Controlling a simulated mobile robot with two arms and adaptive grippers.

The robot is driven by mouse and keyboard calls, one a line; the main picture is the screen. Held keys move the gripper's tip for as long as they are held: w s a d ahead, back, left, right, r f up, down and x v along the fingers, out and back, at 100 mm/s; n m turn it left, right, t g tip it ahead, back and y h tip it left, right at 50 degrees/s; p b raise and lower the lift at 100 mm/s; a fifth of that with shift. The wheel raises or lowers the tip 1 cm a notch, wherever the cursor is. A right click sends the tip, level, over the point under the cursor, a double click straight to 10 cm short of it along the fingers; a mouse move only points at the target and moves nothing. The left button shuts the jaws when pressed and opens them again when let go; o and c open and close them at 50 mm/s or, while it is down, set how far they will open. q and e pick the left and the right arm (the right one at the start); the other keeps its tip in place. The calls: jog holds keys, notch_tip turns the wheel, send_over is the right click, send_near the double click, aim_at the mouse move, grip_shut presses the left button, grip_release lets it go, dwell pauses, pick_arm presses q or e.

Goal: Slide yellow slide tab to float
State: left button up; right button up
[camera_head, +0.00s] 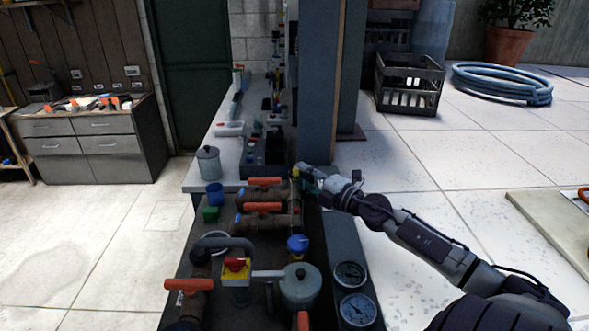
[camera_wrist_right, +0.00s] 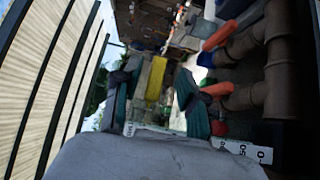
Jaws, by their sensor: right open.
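The yellow slide tab (camera_wrist_right: 155,78) shows in the right wrist view as a yellow block between my two fingers, with a visible gap on either side. In the head view only a small yellow patch, probably the tab (camera_head: 296,171), shows at the right edge of the pipe bench, largely hidden by my gripper. My right gripper (camera_head: 304,179) is there with its arm reaching in from the right. In the wrist view the right gripper (camera_wrist_right: 154,98) is open around the tab. Contact cannot be told. My left gripper is out of view.
Pipes with orange-handled valves (camera_head: 264,207) stand left of my gripper. A blue-capped valve (camera_head: 298,244), a grey pot (camera_head: 300,287) and gauges (camera_head: 357,309) are nearer. A blue-grey post (camera_head: 320,80) rises just behind.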

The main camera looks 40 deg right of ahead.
aim_at(296, 172)
jog(key=shift+w+r, duration=0.25)
jog(key=shift+w, duration=0.95)
jog(key=shift+w+a+f, duration=0.1)
jog(key=shift+w, duration=0.25)
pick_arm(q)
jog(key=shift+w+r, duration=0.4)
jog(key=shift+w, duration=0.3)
pick_arm(e)
grip_shut()
